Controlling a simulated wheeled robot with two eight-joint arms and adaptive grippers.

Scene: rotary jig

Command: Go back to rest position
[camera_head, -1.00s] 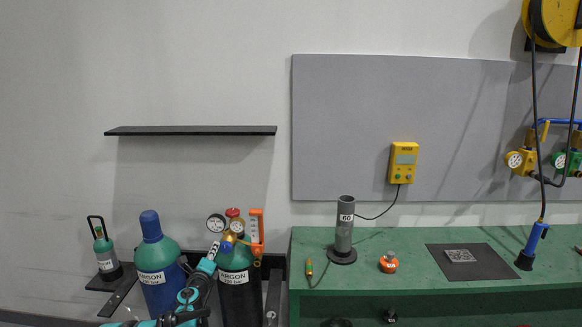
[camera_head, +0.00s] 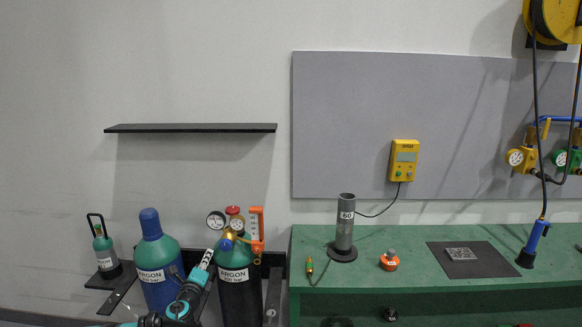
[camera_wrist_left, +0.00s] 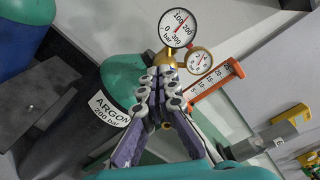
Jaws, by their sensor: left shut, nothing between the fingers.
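My left gripper (camera_head: 208,259) is at the lower left in the head view, just left of the right-hand argon cylinder (camera_head: 238,285). In the left wrist view its fingers (camera_wrist_left: 162,80) are shut with nothing between them. They overlap the cylinder's regulator (camera_wrist_left: 171,57) in that view; I cannot tell the exact gap. The regulator (camera_head: 229,236) carries round gauges and an orange flowmeter (camera_head: 256,228). My right gripper is not in view.
A blue-bodied argon cylinder (camera_head: 158,275) and a small cylinder (camera_head: 105,255) stand to the left. The green bench (camera_head: 400,275) at right bears a grey tube (camera_head: 345,225), an orange part (camera_head: 389,260) and a dark plate (camera_head: 485,268). A black shelf (camera_head: 190,128) hangs above.

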